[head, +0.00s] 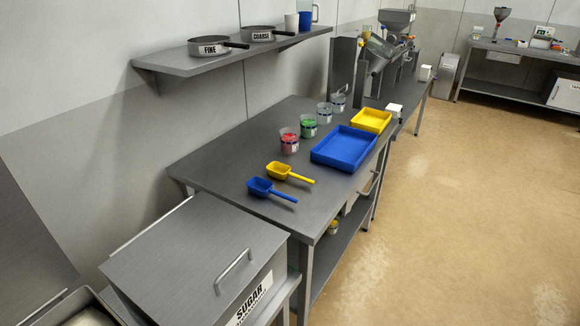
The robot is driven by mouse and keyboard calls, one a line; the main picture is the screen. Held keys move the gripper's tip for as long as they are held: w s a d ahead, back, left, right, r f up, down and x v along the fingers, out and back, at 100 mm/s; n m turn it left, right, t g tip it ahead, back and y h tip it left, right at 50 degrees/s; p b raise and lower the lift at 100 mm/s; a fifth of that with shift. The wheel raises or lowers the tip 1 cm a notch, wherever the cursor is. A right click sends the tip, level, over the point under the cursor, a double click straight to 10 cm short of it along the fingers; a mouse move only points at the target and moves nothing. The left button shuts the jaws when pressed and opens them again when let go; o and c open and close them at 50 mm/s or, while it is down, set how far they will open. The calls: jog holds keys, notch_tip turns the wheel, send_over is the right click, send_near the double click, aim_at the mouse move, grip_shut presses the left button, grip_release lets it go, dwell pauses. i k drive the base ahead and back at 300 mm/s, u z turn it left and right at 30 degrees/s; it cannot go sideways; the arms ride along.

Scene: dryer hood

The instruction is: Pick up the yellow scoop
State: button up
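The yellow scoop (280,171) lies on the grey workbench (225,168). Its bowl is at the left and its handle points to the right. A blue scoop (262,187) lies just in front of it, close beside it, with its handle pointing the same way. My gripper is not in the head view.
A blue tray (344,163), a yellow tray (371,114) and several clear cups, such as one with red contents (289,146), stand behind the scoops. A wall shelf (205,66) holds pans. A sugar bin (190,250) stands in front. The floor (450,220) at right is clear.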

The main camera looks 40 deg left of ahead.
aim_at(280, 172)
jog(key=i, duration=2.75)
jog(key=u, duration=2.5)
